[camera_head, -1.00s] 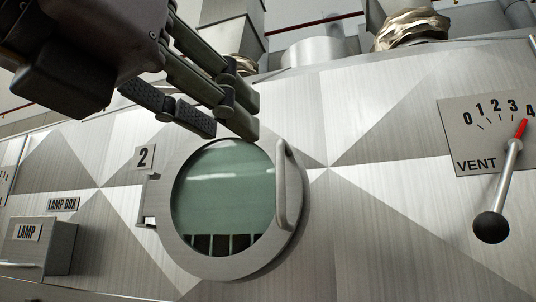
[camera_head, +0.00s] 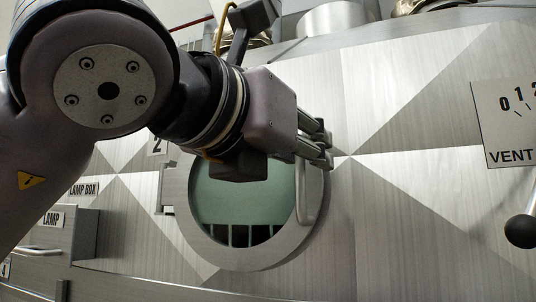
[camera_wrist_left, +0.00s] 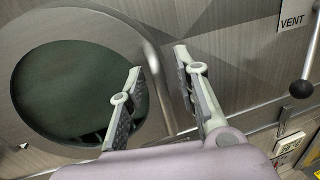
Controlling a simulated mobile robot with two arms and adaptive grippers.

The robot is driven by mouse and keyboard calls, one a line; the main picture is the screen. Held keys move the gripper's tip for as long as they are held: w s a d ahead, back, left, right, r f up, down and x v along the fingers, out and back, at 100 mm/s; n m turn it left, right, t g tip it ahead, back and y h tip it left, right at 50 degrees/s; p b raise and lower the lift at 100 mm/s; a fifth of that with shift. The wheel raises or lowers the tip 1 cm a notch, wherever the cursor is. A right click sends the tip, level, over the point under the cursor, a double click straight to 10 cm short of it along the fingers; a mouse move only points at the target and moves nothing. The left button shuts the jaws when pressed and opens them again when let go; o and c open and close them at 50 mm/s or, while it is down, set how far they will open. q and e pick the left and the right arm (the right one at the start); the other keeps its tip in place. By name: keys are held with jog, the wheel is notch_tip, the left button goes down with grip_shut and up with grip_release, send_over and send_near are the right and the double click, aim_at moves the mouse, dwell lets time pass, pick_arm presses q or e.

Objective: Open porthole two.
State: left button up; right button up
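Porthole two (camera_head: 203,245) is a round metal ring with a greenish window, closed against the panel. Its hinge (camera_head: 167,190) is on the left and its upright bar handle (camera_head: 305,200) on the right. A plate marked 2 (camera_head: 157,146), partly hidden by my arm, is at its upper left. My left gripper (camera_head: 327,148) is at the handle's upper end. In the left wrist view my left gripper (camera_wrist_left: 158,64) is open, with the handle (camera_wrist_left: 160,88) showing between its fingers; I cannot tell whether they touch it. My right gripper is not in view.
A vent lever with a black knob (camera_head: 521,231) and its dial plate (camera_head: 507,120) are at the right. A lamp box (camera_head: 72,235) with a handle projects at the lower left. The panel between the porthole and the vent lever is clear.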

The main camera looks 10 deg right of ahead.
pick_arm(q)
grip_shut()
dwell(0.7)
